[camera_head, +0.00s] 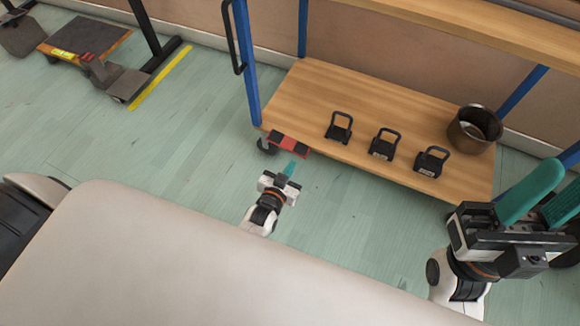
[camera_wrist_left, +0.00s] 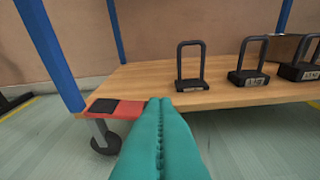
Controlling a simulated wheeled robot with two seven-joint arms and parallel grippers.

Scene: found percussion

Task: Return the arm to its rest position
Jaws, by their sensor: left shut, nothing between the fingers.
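My left gripper (camera_head: 290,167) has teal fingers, pressed together with nothing between them. Its arm is extended low, just in front of the near left corner of the wooden cart shelf (camera_head: 300,95). In the left wrist view the shut fingers (camera_wrist_left: 160,105) point at the shelf edge beside a red and black pad (camera_wrist_left: 118,108). The pad also shows in the head view (camera_head: 289,143). My right gripper (camera_head: 545,195) is at the right edge of the head view, its two teal fingers apart, with no object seen between them.
Three black weights with loop handles (camera_head: 339,128) (camera_head: 384,142) (camera_head: 432,160) stand in a row on the shelf. A metal pot (camera_head: 475,128) stands at its right end. A blue cart post (camera_head: 247,65) rises near the left gripper. Open floor (camera_head: 190,130) lies to the left.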

